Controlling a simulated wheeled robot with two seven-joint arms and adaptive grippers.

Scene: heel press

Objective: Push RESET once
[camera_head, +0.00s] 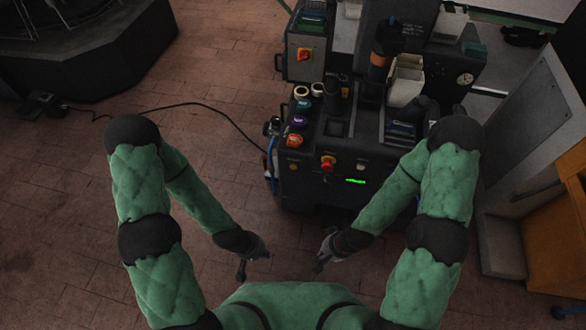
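A dark heel press (330,205) stands ahead of my grippers. Its front panel carries a red knob on a yellow base (328,162), a small amber button (293,166) to its left and a small pale button (361,166) to its right. A green lit display (355,181) sits below. No label reading RESET is legible, so I cannot tell which control it is. My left gripper (249,265) and my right gripper (322,260) hang over the floor in front of the press, apart from it. Both are too small and dark to show their finger opening.
A grey box with a red and yellow switch (304,54) is at the press's back left. Several coloured rolls (300,107) sit on its left side. A grey cabinet (525,140) stands at right. A black cable (185,104) crosses the floor at left. The floor before the press is clear.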

